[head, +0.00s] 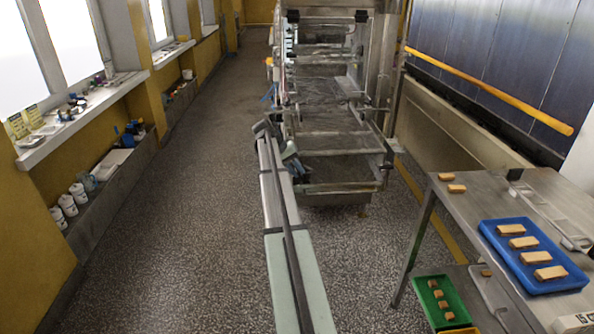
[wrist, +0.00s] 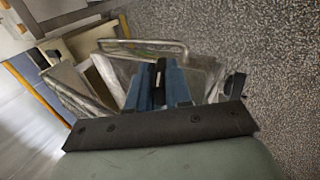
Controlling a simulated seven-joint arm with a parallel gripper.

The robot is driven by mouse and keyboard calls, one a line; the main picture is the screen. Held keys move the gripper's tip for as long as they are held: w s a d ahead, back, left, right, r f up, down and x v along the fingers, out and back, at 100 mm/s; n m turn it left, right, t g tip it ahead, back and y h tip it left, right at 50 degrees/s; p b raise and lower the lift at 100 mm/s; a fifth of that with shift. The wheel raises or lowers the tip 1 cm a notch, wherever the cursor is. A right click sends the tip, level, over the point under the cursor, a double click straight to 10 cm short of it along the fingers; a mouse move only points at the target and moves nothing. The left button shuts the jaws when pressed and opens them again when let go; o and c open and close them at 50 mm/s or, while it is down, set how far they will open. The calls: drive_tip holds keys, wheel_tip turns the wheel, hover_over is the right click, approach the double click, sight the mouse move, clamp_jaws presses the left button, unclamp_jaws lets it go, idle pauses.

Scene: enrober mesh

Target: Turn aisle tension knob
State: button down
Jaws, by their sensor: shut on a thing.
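The steel enrober frame with its mesh belt (head: 335,145) stands at the centre back in the head view. My gripper (head: 291,160) is at its near left side, on the aisle side. In the wrist view my gripper (wrist: 160,82) has its blue fingers close together around a small dark piece (wrist: 160,68), which appears to be the aisle tension knob. The fingers hide most of it, so its turn angle cannot be told. A second black piece (wrist: 235,84) shows to the right of the fingers.
A steel table (head: 450,205) at the right bears a blue tray (head: 500,262) of bars, with a green tray (head: 420,290) lower down. A window sill (head: 80,120) with small items runs along the left wall. The aisle floor (head: 190,230) is clear.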

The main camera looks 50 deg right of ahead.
drive_tip(key=shift+w+a+f+g+h, duration=0.15)
drive_tip(key=shift+g+h, duration=0.55)
drive_tip(key=c, duration=1.2)
unclamp_jaws()
drive_tip(key=shift+o, duration=0.2)
drive_tip(key=v, duration=1.3)
drive_tip(key=shift+w+a+r, duration=0.2)
